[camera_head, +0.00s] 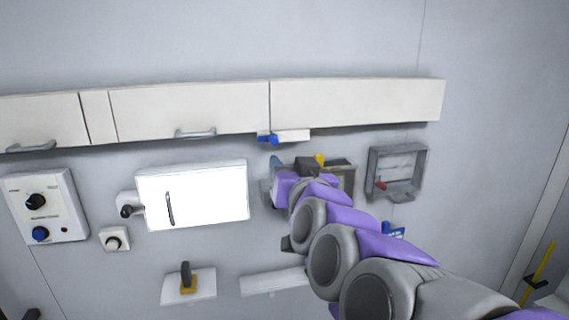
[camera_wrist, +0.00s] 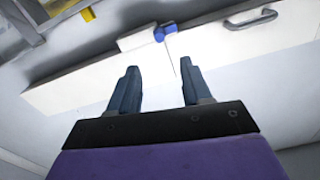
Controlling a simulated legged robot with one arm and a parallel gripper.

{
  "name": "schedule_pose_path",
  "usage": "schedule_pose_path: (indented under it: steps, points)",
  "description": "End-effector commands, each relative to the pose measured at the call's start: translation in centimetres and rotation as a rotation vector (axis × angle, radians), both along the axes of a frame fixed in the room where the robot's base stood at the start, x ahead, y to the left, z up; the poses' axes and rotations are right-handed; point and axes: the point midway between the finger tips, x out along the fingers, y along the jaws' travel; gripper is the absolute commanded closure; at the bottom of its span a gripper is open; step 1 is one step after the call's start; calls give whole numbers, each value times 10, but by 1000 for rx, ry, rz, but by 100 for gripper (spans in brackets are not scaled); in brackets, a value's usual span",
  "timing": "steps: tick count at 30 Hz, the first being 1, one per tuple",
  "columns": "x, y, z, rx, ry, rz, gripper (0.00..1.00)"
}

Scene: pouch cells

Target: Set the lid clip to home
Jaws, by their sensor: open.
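A small blue clip-like part (camera_head: 268,139) sits at the left end of a white block (camera_head: 294,135) under the long wall cabinet. It looks like the lid clip, but I cannot be sure. In the wrist view the blue part (camera_wrist: 164,32) and white block (camera_wrist: 137,40) lie beyond my fingertips. My gripper (camera_wrist: 160,76) is open, with nothing between its two dark fingers. The fingers are apart from the blue part. In the head view my purple and grey arm reaches up toward the wall below the block and covers part of a grey open box (camera_head: 344,179).
The long white cabinet (camera_head: 356,104) juts from the wall above. A second grey frame box (camera_head: 398,165) hangs to the right. A white panel (camera_head: 205,195) and a knob panel (camera_head: 50,220) are on the left. A yellow piece (camera_head: 320,160) shows by my gripper.

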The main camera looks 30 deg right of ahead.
Motion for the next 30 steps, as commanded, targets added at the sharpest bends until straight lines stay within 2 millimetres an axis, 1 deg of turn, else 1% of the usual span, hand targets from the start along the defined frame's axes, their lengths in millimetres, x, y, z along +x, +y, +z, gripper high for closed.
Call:
schedule_pose_path:
  steps: [1,3,10,27,29,30]
  points:
    - [-7,2,1,-2,-4,-2,51]
    - [-15,4,1,-2,-4,-1,51]
    - [-29,8,0,0,0,1,51]
    - [-30,9,0,0,1,1,51]
    - [-30,10,-2,2,5,4,51]
    - [-29,12,-7,3,14,9,51]
